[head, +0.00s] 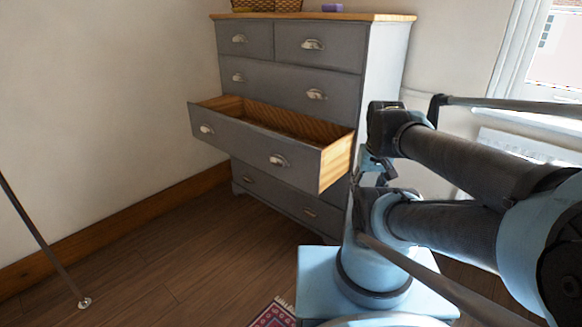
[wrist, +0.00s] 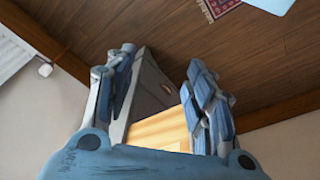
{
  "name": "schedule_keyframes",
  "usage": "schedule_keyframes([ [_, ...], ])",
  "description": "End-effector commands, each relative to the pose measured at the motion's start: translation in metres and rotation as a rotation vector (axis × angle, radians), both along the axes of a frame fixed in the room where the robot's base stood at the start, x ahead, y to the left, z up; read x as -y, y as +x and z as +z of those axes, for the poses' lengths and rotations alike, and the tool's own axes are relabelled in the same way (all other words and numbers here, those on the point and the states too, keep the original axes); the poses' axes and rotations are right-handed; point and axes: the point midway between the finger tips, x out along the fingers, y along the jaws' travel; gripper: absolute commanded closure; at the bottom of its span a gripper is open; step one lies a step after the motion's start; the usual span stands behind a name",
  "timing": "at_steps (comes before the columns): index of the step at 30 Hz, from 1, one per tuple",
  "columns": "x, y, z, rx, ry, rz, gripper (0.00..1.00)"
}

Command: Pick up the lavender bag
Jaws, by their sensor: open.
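A small purple item (head: 332,7), which looks like the lavender bag, lies on the wooden top of the grey chest of drawers (head: 290,45), near the upper edge of the head view. I cannot make it out in the wrist view. My gripper (wrist: 162,62) is open in the wrist view, its two fingers spread with nothing held between them. Beyond and between the fingers show part of the grey chest and a pale wooden surface. My arm stands to the right of the chest in the head view, and its links hide part of the right side.
One drawer (head: 235,140) is pulled out and juts into the room; it looks empty. Wicker baskets (head: 266,5) stand on the chest left of the purple item. A window (head: 555,50) is at right. A patterned rug (head: 273,315) lies on the open wooden floor.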

Motion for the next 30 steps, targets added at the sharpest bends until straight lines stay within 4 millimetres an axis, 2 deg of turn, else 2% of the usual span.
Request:
schedule_keyframes([
  [2,-0.002,0.002,0.003,0.003,0.001,0.014,0.3],
  [8,-0.012,0.037,0.024,0.019,0.014,0.099,0.3],
  [18,-0.044,0.123,0.058,0.062,0.039,0.303,0.3],
  [24,-0.067,0.177,0.067,0.09,0.051,0.421,0.3],
  [30,-0.095,0.231,0.068,0.117,0.063,0.54,0.3],
])
